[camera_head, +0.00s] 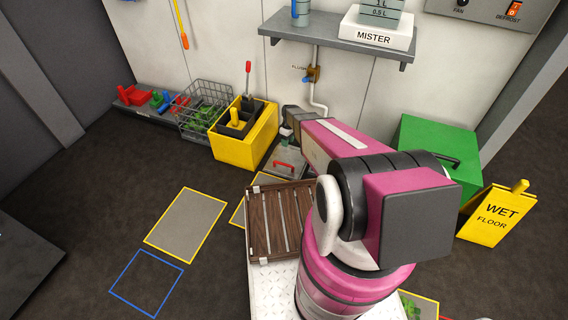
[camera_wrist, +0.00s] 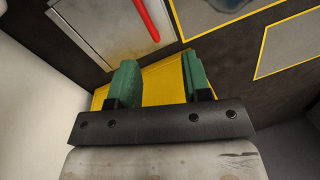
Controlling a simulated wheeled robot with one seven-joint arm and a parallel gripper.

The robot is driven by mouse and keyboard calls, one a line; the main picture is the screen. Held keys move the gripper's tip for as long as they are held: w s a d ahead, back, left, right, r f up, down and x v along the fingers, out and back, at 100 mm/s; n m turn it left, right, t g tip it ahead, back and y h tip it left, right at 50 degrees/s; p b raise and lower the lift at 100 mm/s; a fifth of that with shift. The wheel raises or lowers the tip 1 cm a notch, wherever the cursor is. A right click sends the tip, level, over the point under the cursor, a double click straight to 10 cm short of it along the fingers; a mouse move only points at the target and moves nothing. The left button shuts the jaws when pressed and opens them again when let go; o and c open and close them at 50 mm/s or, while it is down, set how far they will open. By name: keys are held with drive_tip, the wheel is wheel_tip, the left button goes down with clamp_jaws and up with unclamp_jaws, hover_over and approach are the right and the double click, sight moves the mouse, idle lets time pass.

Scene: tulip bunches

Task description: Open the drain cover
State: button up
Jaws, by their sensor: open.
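The drain cover (camera_head: 289,158) is a grey square plate with a red bar handle (camera_head: 284,164). It lies flat on the floor by the back wall and looks shut, partly hidden by my arm in the head view. In the wrist view the cover (camera_wrist: 92,28) is at the upper left, with its red handle (camera_wrist: 146,18) beyond my fingertips. My gripper (camera_wrist: 158,82) has two green fingers spread apart with nothing held between them. Yellow shows behind the gap. The handle is apart from the fingers.
A yellow box (camera_head: 232,150) stands just left of the cover. A wooden slatted panel (camera_head: 262,228) is in front of it. A green box (camera_head: 412,133) and a wet-floor sign (camera_head: 490,218) stand right. A shelf (camera_head: 330,32) and pipe (camera_head: 314,88) are above. Floor at left is clear.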

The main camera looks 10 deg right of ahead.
drive_tip(key=f, duration=0.6)
drive_tip(key=w+a+f+n, duration=0.1)
drive_tip(key=f, duration=0.6)
drive_tip(key=w+f+n, duration=0.1)
drive_tip(key=f, duration=0.6)
drive_tip(key=shift+w+a, duration=0.25)
drive_tip(key=shift+a, duration=0.05)
clamp_jaws()
